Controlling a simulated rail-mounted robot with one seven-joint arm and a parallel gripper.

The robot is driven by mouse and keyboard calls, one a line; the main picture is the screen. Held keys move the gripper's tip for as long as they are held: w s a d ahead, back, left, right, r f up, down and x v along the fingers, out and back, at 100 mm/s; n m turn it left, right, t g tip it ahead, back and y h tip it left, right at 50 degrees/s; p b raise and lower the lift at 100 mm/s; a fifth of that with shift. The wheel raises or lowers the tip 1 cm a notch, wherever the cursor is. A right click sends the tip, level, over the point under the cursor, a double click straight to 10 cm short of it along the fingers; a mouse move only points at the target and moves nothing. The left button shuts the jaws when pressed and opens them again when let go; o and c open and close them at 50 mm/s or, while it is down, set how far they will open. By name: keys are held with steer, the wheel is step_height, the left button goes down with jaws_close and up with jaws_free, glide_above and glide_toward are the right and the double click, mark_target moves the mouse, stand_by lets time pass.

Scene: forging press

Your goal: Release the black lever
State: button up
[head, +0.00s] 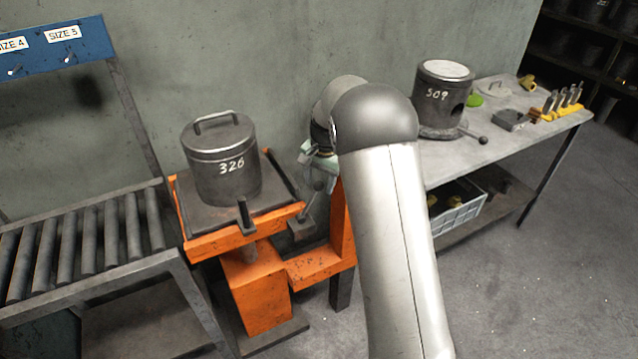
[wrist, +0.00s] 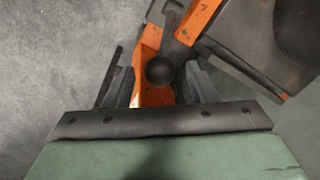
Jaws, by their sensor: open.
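The black lever's round knob (wrist: 160,71) shows in the wrist view, with a dark stem running up from it beside an orange frame. My gripper (wrist: 158,82) is open, its dark fingers on either side of the knob. A gap shows on the left; on the right I cannot tell whether finger and knob touch. In the head view my gripper (head: 312,185) is at the right side of the orange lift stand (head: 262,283), partly hidden by my arm. The knob cannot be made out there.
A lidded canister marked 326 (head: 222,165) stands on the lift stand. A roller conveyor (head: 85,240) adjoins on the left. On the right, a grey workbench (head: 440,165) holds another canister (head: 440,92) and tools, with a grey crate (head: 455,218) below. The wall is close behind.

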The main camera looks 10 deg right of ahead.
steer(key=shift+w+a+f, duration=0.1)
steer(key=shift+f, duration=0.9)
jaws_close()
